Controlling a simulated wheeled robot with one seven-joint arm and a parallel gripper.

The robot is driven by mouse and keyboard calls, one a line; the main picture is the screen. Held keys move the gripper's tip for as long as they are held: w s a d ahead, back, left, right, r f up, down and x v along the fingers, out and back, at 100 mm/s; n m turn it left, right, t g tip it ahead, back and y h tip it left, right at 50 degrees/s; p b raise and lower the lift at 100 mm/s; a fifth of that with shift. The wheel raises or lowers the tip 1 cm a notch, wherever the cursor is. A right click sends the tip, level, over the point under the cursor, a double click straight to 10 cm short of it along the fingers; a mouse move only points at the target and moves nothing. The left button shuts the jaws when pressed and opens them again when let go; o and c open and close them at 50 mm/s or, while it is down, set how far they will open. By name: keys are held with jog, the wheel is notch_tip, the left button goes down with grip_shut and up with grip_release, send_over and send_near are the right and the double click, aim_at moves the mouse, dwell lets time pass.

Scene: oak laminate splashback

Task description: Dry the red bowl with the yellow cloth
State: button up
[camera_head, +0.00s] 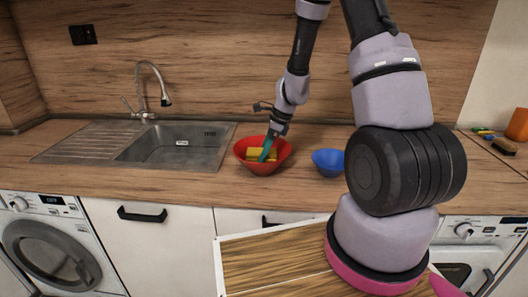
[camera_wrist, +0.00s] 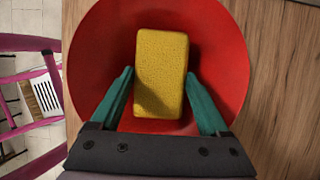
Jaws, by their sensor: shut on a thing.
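The red bowl (camera_head: 284,153) stands on the wooden counter to the right of the sink, and it fills most of the wrist view (camera_wrist: 228,58). The yellow cloth (camera_head: 254,154) is inside the bowl; in the wrist view (camera_wrist: 161,62) it looks like a thick, sponge-like block. My gripper (camera_head: 265,154) reaches down into the bowl. In the wrist view my gripper (camera_wrist: 159,80) has its green fingers on both sides of the cloth, shut on it. Whether the cloth presses on the bowl's inside is hard to tell, since its underside is hidden.
A blue bowl (camera_head: 328,162) stands close to the right of the red bowl. A steel sink (camera_head: 172,146) with a tap (camera_head: 150,90) is at left. An orange container (camera_head: 517,124) and a dark-topped sponge (camera_head: 504,146) are at far right. The counter's front edge is close to the bowl.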

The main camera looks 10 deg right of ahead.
jog(key=shift+w+d+f, duration=0.1)
jog(key=shift+w+d, duration=0.05)
jog(key=shift+w, duration=0.35)
jog(key=shift+s+a, duration=0.15)
jog(key=shift+s, duration=0.35)
jog(key=shift+s+a, duration=0.15)
jog(key=shift+s, duration=0.35)
jog(key=shift+w, duration=0.15)
jog(key=shift+w+d, duration=0.3)
jog(key=shift+w, duration=0.55)
